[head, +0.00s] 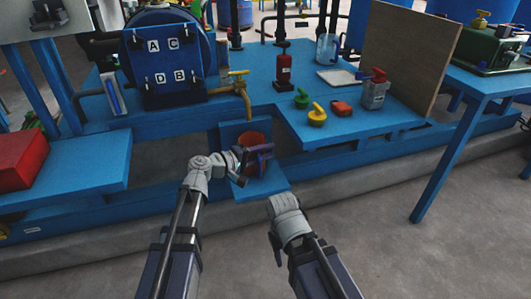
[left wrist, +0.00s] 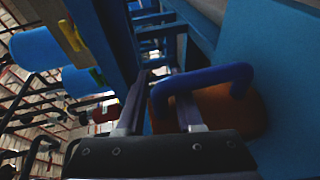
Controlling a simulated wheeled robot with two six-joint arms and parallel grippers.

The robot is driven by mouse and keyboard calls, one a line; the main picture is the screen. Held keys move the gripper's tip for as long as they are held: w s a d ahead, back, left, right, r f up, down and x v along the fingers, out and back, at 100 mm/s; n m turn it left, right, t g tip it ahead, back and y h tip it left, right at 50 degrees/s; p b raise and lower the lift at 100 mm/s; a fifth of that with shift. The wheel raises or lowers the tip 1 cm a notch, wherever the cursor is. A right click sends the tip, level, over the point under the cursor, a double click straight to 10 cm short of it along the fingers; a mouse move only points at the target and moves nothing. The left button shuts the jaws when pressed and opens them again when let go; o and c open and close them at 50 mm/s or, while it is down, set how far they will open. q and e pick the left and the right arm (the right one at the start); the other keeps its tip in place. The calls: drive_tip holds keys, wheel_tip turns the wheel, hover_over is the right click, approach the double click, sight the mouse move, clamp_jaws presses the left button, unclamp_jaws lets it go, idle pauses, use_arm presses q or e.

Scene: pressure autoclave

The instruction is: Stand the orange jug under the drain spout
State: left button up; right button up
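The orange jug (head: 251,138) is at the low blue step in the head view, below and close to the brass drain spout (head: 246,103). My left gripper (head: 262,160) is in front of it and hides much of its body. In the left wrist view the jug's orange side (left wrist: 225,112) and blue handle (left wrist: 205,80) are close. The left gripper (left wrist: 160,88) has its fingers apart, with one leg of the handle seemingly between them; firm contact cannot be seen. My right gripper (head: 275,248) is low in front, away from the jug, its fingers mostly hidden.
The blue step (head: 268,187) has bare room in front of the jug. The autoclave (head: 170,60) with lettered door stands behind left. A yellow valve handle (head: 238,73) tops the spout. The blue bench at right (head: 300,122) holds a yellow item (head: 317,115) and other small things.

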use_arm(q)
drive_tip(key=shift+o, duration=0.8)
drive_tip(key=p+v, duration=0.3)
drive_tip(key=v, duration=0.9)
drive_tip(key=s+d+f+m+g+y, duration=0.4)
drive_tip(key=s+d+f+m+g, duration=0.25)
drive_tip(key=s+d+f, duration=0.45)
drive_tip(key=s+a+f+m+g+y, duration=0.3)
drive_tip(key=s+a+f+y, duration=0.3)
drive_tip(key=y, duration=0.4)
drive_tip(key=shift+s+a+f+m, duration=0.35)
drive_tip(key=shift+s+a, duration=0.25)
drive_tip(key=shift+s, duration=0.15)
